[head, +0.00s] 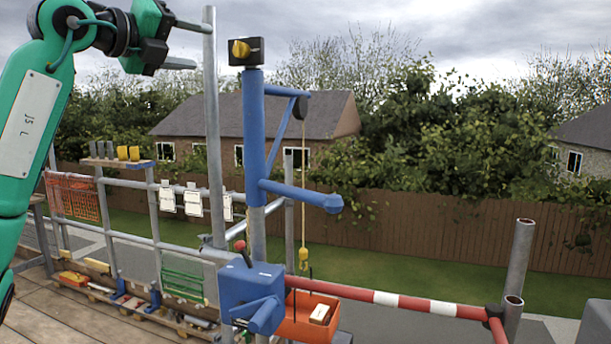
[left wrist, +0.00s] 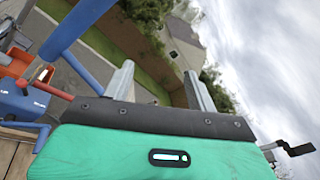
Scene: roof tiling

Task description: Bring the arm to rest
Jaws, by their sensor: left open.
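My left arm (head: 38,115), green with black joints, comes in from the left and is raised. My left gripper (head: 200,46) is high at the upper left, its two grey fingers spread apart and pointing right. The fingers appear in front of or beside the top of a grey scaffold pole; I cannot tell the gap. In the left wrist view the gripper (left wrist: 158,80) shows two separated fingers with nothing between them. My right gripper is not in view.
A blue hoist post (head: 254,130) with a side arm stands right of the gripper. A blue winch box (head: 250,285) and orange tray (head: 300,322) are below. A red-white rail (head: 385,298) runs right. Open air lies between the gripper and the hoist.

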